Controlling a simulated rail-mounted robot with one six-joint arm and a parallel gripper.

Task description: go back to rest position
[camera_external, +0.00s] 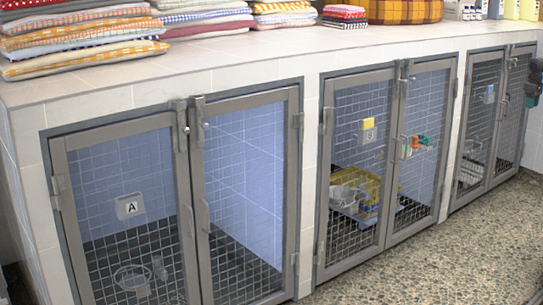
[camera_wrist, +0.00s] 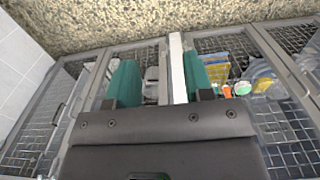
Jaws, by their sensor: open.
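My gripper (camera_wrist: 160,82) shows in the wrist view with its two teal fingers spread apart. A pale upright door post is seen between the fingers, and I cannot tell how far it is from them. Nothing is visibly held. Most of my arm is out of that view.
Wire-mesh kennel doors line the white tiled counter (camera_external: 240,75), including the left pair (camera_external: 187,215) and middle pair (camera_external: 387,165); they look shut. Folded towels (camera_external: 80,40) and bottles (camera_external: 470,10) stand on top. A yellow item and an orange-green item show at the middle kennel. The pebbled floor (camera_external: 440,262) is clear.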

